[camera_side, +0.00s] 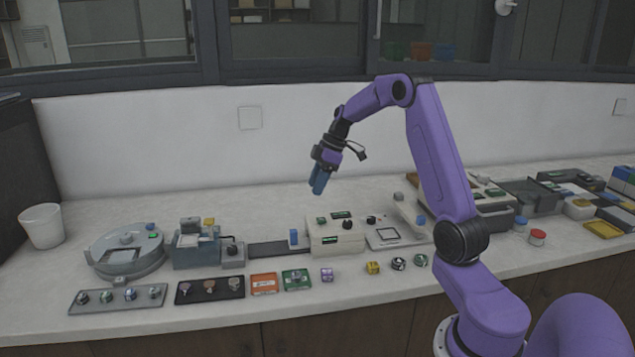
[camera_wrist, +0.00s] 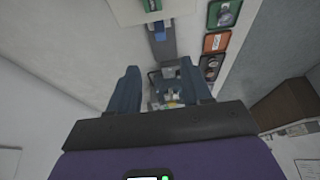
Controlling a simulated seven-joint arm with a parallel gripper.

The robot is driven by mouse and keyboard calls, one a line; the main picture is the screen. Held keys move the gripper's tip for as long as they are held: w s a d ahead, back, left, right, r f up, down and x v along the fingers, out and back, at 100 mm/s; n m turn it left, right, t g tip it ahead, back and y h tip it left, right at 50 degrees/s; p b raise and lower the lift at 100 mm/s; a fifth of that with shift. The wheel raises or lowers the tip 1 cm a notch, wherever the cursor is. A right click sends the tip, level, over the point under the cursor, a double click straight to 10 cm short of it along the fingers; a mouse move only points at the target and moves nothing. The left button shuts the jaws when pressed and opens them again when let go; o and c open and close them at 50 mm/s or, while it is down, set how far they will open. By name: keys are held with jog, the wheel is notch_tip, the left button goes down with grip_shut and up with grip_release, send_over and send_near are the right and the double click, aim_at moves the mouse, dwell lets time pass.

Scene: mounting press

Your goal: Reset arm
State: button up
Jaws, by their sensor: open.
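My purple arm is raised over the bench in the side view, bent at the elbow. My gripper (camera_side: 318,181) hangs in the air above the bench, left of the arm, with its blue fingers pointing down. It is above and behind the beige press unit (camera_side: 337,236) and touches nothing. In the wrist view my gripper (camera_wrist: 160,90) shows two blue fingers set well apart. The gap between them is empty, and bench equipment shows far below through it.
On the bench stand a round grey machine (camera_side: 127,249), a grey-blue device (camera_side: 195,246) and a white cup (camera_side: 43,226). Along the front lie a grey tray (camera_side: 118,298), a black tray (camera_side: 210,290), an orange tray (camera_side: 263,284) and a green tray (camera_side: 296,280). Air around my gripper is clear.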

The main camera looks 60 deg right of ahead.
dwell(0.4)
jog(key=s+a+r+n+g, duration=0.1)
jog(key=s+a, duration=0.4)
jog(key=a, duration=0.7)
jog(key=s+a+r+g, duration=0.15)
jog(key=s+a, duration=0.25)
jog(key=a, duration=0.9)
jog(key=s+a+n+h, duration=0.1)
jog(key=s+a, duration=0.2)
jog(key=s, duration=0.3)
jog(key=s+a+h, duration=0.1)
jog(key=s+a, duration=0.3)
jog(key=s, duration=0.2)
jog(key=s+d+f+n, duration=0.1)
jog(key=s+f, duration=0.1)
jog(key=s, duration=1.1)
jog(key=shift+s+n+h, duration=0.2)
jog(key=shift+n+h, duration=0.1)
jog(key=shift+h, duration=0.1)
jog(key=shift+g, duration=0.25)
